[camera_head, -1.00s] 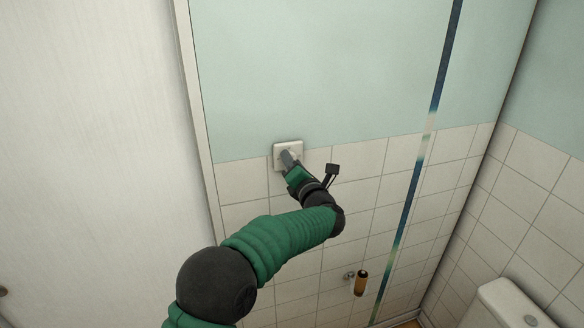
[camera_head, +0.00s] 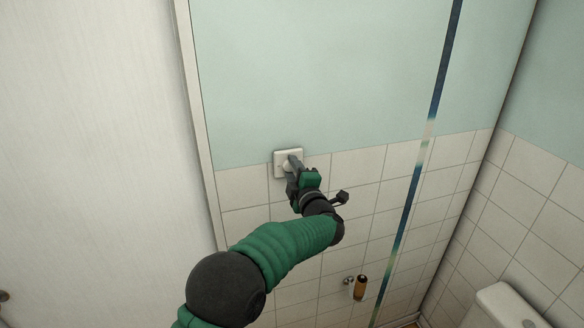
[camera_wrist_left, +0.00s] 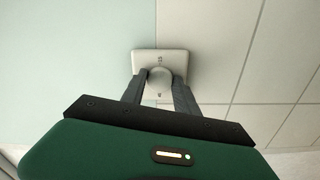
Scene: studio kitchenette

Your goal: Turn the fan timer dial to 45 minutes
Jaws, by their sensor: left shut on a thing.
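The fan timer is a small white square plate (camera_head: 281,158) on the wall, at the line between the green paint and the tiles. My left gripper (camera_head: 292,163) reaches it from below right and is shut on the dial in the plate's middle. In the left wrist view the plate (camera_wrist_left: 146,58) has small marks above and below the round pale dial (camera_wrist_left: 160,76). The two dark fingers of the left gripper (camera_wrist_left: 160,88) lie on either side of the dial. The marks are too small to read, so the dial's setting is unclear. My right gripper is not in view.
A pale door panel (camera_head: 90,150) fills the left side. A wooden-handled fitting (camera_head: 360,287) sticks out of the tiles at lower right. A white toilet cistern (camera_head: 508,305) stands in the right corner. The wall around the timer is clear.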

